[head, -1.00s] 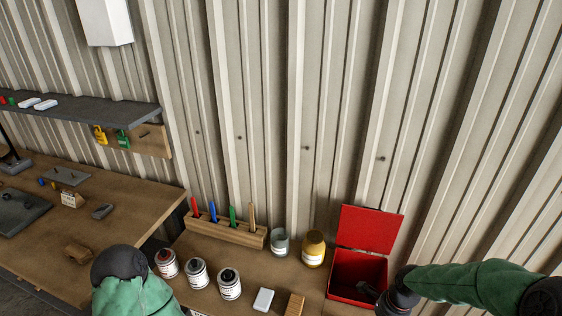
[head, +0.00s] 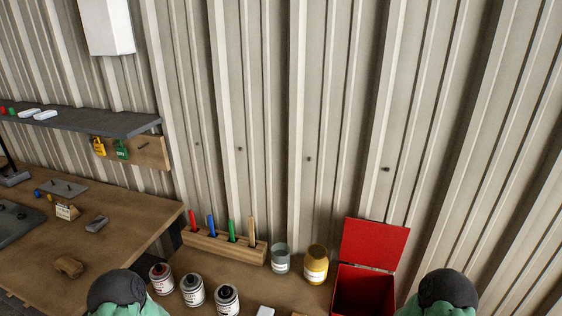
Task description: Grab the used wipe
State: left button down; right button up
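I cannot make out a used wipe in the head view. An open red box (head: 364,287) stands at the lower right of the bench with its lid (head: 375,244) raised; its dark inside shows nothing I can identify. A small white block (head: 265,311) is cut by the bottom edge. Only green-and-black parts of my two arms show at the bottom. Both grippers are out of the picture, so what they hold is hidden.
Several labelled cans (head: 193,290) stand left of the white block. Behind them are a wooden pen rack (head: 224,247), a grey jar (head: 280,259) and a yellow jar (head: 315,264). A larger workbench (head: 115,225) is at left, under a grey shelf (head: 90,122). The corrugated wall closes the back.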

aim_at(100, 221)
jog(key=u, duration=1.4)
jog(key=i+j, duration=0.5)
jog(key=j, duration=0.15)
jog(key=i+z, duration=0.05)
